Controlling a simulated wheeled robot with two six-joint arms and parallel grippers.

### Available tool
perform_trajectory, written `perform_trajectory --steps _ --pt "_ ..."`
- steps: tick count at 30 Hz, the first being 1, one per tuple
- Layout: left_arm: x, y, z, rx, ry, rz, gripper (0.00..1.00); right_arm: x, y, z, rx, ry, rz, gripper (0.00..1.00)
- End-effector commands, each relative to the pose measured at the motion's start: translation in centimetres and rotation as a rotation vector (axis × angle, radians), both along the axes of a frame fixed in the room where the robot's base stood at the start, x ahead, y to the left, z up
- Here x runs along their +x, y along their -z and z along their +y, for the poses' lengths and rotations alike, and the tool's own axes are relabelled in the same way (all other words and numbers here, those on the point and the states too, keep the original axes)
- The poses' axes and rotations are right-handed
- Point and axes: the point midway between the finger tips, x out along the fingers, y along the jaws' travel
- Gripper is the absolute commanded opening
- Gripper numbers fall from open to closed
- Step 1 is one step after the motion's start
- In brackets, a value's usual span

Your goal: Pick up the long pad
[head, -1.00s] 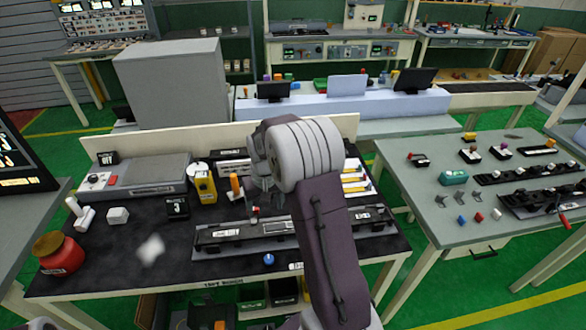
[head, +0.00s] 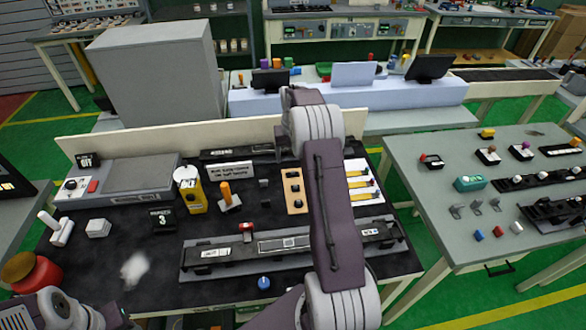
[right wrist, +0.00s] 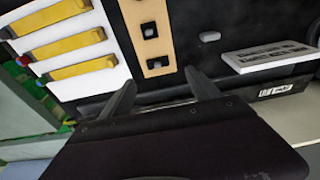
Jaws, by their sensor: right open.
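Several long yellow pieces lie in rows on a white board (head: 350,204) at the right of the black bench, and I cannot tell for sure whether one is the long pad. Beside the board is a tan strip (head: 291,178) with small dark pieces. My right gripper (right wrist: 160,87) is open and empty, its fingers apart in front of the tan strip's end. In the head view my right arm hides the gripper. My left arm shows only at the lower left, without its fingers.
A long dark rail (head: 215,253) lies along the front of the bench, with a blue knob (head: 264,282) before it. A labelled sign (head: 231,171), a yellow bottle (head: 190,192) and a grey machine (head: 130,180) stand left of the tan strip. A low back panel (head: 110,146) edges the bench.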

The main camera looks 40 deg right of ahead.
Motion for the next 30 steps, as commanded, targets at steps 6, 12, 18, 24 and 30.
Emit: perform_trajectory --steps 6,12,18,24,30 --pt "0.0 -0.7 0.0 0.000 0.000 0.000 0.36 0.3 2.9 -0.2 0.002 0.000 0.004 0.71" --pt "0.0 -1.0 0.0 0.000 0.000 0.000 0.36 0.5 4.3 -0.5 0.001 0.000 0.003 0.71" --pt "0.0 -2.0 0.0 0.000 0.000 0.000 0.36 1.0 7.8 -1.2 0.001 0.000 0.003 0.71" --pt "0.0 -2.0 0.0 0.000 0.000 0.000 0.36 1.2 8.8 -1.2 0.000 0.000 0.000 0.71" --pt "0.0 -2.0 0.0 0.000 0.000 0.000 0.36 1.2 8.8 -1.2 0.000 0.000 0.000 0.46"
